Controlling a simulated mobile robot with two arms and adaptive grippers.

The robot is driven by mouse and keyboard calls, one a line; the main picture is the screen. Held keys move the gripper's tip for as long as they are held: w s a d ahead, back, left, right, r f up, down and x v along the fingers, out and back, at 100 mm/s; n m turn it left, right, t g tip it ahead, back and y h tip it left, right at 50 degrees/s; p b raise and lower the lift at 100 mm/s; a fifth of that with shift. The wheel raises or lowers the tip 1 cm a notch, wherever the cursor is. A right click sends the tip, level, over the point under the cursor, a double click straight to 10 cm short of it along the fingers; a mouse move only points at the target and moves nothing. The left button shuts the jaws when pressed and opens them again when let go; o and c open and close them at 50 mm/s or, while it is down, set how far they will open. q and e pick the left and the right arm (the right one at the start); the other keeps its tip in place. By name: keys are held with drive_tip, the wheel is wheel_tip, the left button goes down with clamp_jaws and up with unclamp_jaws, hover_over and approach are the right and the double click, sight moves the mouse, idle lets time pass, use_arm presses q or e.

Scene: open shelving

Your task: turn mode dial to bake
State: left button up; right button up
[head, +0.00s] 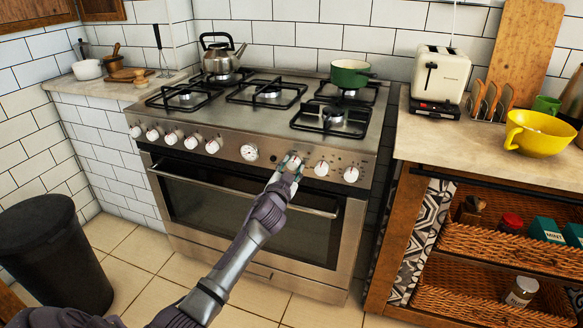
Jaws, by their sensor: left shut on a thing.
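The stainless steel oven (265,230) stands in the middle of the head view, with a row of white-faced dials along its front panel. My left gripper (289,168) is at the panel, just right of the round gauge (249,152). It is shut on a dial (294,161), which it partly hides. Two more dials, one in the middle right (321,168) and one at the far right (350,174), are uncovered. The markings are too small to read, so I cannot tell the dial's setting. My right gripper is not in view.
The oven door handle (230,190) runs below the panel. A kettle (222,55) and a green pot (350,73) stand on the hob. A black bin (50,250) stands at left, and wooden shelving (392,235) at right. Floor tiles before the oven are clear.

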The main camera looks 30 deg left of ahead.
use_arm(q)
drive_tip(key=shift+m, duration=1)
drive_tip(key=m, duration=0.6)
drive_tip(key=shift+f, duration=0.15)
drive_tip(key=shift+m, duration=0.3)
drive_tip(key=shift+t+h, duration=0.3)
drive_tip(key=o, duration=1)
drive_tip(key=shift+c, duration=0.2)
drive_tip(key=shift+o, duration=1)
